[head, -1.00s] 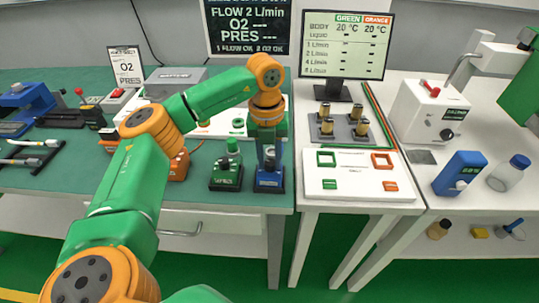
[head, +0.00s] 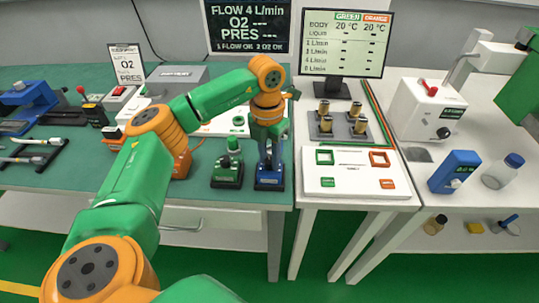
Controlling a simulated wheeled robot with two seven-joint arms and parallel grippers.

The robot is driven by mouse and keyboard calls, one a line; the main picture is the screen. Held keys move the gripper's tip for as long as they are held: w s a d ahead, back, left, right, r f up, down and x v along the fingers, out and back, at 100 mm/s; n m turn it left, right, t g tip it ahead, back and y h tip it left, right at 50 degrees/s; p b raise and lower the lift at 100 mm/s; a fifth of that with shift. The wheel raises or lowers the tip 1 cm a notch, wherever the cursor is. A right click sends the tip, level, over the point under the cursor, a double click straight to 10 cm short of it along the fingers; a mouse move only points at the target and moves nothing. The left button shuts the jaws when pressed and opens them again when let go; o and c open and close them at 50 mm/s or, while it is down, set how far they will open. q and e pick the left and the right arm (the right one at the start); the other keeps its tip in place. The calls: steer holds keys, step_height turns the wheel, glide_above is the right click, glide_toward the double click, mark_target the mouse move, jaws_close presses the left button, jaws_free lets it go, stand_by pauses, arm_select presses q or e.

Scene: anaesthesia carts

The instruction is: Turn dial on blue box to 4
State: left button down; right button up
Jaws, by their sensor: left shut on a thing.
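The small blue box (head: 269,181) stands at the front edge of the green-topped bench, next to a green box with a green knob (head: 228,173). My left gripper (head: 268,153) points straight down over the blue box and is shut on its dial. The dial and its marks are hidden by the fingers. The dark screen (head: 249,27) behind reads FLOW 4 L/min, with dashes for O2 and PRES. My right gripper is not in view.
A white panel (head: 350,189) with green and orange squares lies to the right. Brass cylinders stand on a grey block (head: 337,128) behind it. Another blue box (head: 455,171) with a white knob and a blue-capped bottle (head: 503,172) are further right.

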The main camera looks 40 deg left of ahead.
mark_target(268, 160)
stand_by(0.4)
arm_select(q)
steer(key=c, duration=0.6)
jaws_free()
steer(key=shift+r, duration=0.1)
step_height(268, 160, up, 7)
steer(key=shift+a+f+b, duration=0.1)
steer(key=shift+b, duration=0.2)
